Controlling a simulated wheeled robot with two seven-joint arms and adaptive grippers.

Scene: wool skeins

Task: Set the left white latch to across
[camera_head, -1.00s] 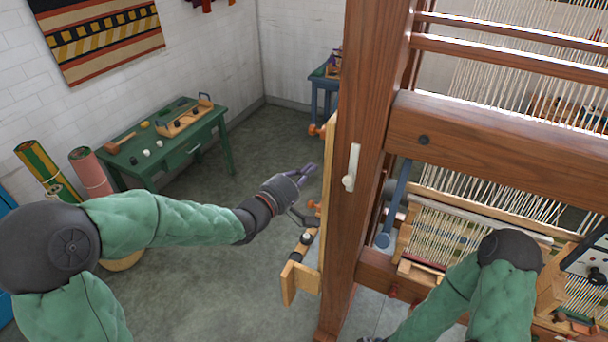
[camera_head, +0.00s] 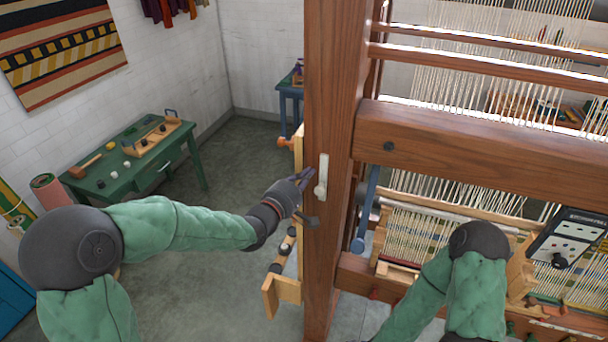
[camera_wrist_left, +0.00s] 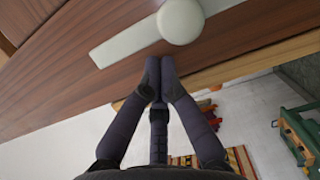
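The white latch (camera_head: 322,174) is on the front face of the loom's left wooden post (camera_head: 331,90). Its bar stands upright, along the post, with a round knob at its lower end. In the left wrist view the latch (camera_wrist_left: 135,40) is close, with the knob at the top. My left gripper (camera_head: 309,174) is just left of the latch in the head view. In the wrist view its dark fingertips (camera_wrist_left: 159,72) are together with nothing seen between them, just below the knob; I cannot tell whether they touch it. My right gripper is out of view.
A thick wooden crossbeam (camera_head: 480,150) runs right from the post. A blue lever (camera_head: 366,205) hangs under it. A green table (camera_head: 130,160) with small items stands at the left. Open floor (camera_head: 200,270) lies left of the post.

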